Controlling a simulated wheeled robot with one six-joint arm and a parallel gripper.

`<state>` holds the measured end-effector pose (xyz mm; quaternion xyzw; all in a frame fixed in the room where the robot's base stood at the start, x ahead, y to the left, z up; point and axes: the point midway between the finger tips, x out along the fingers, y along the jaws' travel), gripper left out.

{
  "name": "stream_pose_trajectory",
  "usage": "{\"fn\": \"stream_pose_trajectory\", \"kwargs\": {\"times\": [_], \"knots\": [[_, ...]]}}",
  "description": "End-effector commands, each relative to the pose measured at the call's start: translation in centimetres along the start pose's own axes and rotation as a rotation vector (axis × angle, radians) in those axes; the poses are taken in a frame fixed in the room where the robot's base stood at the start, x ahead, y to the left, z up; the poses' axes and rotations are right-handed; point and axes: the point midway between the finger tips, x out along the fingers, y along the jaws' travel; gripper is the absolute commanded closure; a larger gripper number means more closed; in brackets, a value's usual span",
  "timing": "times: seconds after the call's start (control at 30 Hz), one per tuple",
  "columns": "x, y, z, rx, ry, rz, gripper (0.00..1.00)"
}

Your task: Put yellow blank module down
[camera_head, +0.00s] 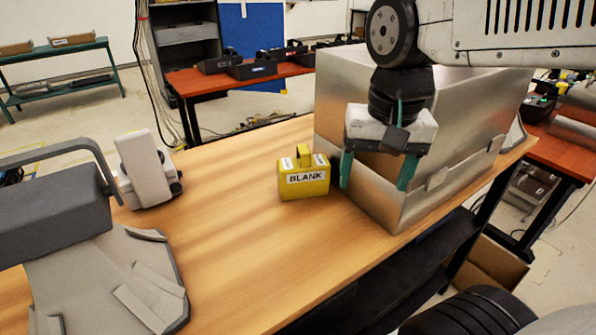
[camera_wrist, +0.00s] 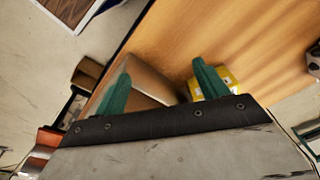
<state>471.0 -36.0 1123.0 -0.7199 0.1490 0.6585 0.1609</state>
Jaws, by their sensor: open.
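The yellow blank module (camera_head: 304,181) stands upright on the wooden table (camera_head: 235,215), its "BLANK" label facing the head camera. In the wrist view the module (camera_wrist: 226,76) shows partly behind one green finger. My gripper (camera_head: 377,172) is open, with its two green fingers apart and nothing between them. It hangs just right of the module, in front of the metal box. In the wrist view my gripper (camera_wrist: 160,90) also shows both fingers spread. I cannot tell whether a finger touches the module.
A large metal box (camera_head: 455,125) stands right behind my gripper on the table. A white device (camera_head: 145,170) and a grey machine (camera_head: 70,235) stand on the left. The table between them and the module is clear. A red table (camera_head: 200,84) stands behind.

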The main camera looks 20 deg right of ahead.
Motion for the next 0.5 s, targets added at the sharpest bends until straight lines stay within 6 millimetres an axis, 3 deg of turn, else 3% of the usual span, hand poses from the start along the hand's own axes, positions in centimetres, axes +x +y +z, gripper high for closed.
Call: {"fn": "stream_pose_trajectory", "kwargs": {"times": [0.1,0.3,0.5], "knots": [[-0.6,-3.2,-4.1,0.314,-0.027,0.015,0.27],[-0.2,-8.1,-10.4,0.855,-0.046,0.049,0.27],[0.9,-11.1,-14.3,1.206,-0.048,0.075,0.27]]}}
